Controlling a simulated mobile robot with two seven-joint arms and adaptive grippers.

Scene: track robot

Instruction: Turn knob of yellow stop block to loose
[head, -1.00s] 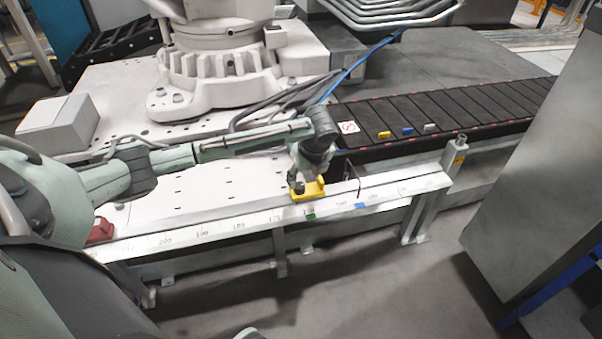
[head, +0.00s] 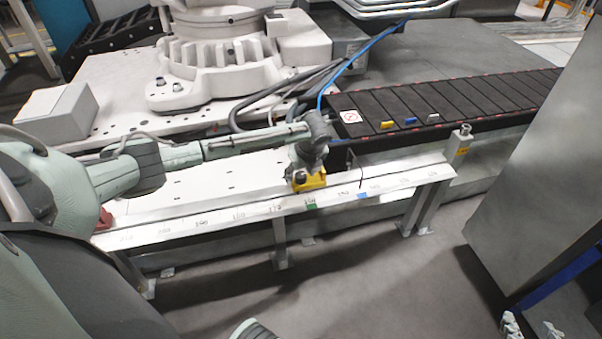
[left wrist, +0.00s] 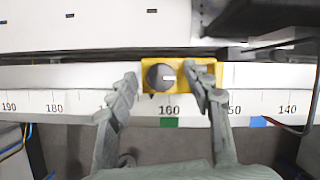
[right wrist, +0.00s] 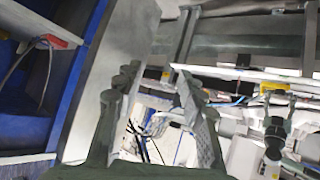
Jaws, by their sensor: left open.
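The yellow stop block (head: 315,183) sits on the white numbered rail, just behind the green mark. In the left wrist view the block (left wrist: 181,89) shows a round dark knob (left wrist: 155,78) with a white mark pointing right. My left gripper (head: 306,168) is above the block and hides part of it in the head view. In the left wrist view my left gripper (left wrist: 160,80) is open, its fingers on either side of the knob. The right finger overlaps the block; contact with the knob cannot be told. My right gripper (right wrist: 157,85) is open and empty, away from the block.
The white rail (head: 225,226) carries printed numbers, a green mark (head: 311,206) and a blue mark (head: 363,196). A red block (head: 103,220) is at its left end. A black slatted conveyor (head: 480,95) lies behind right. A grey cabinet (head: 540,160) stands at right.

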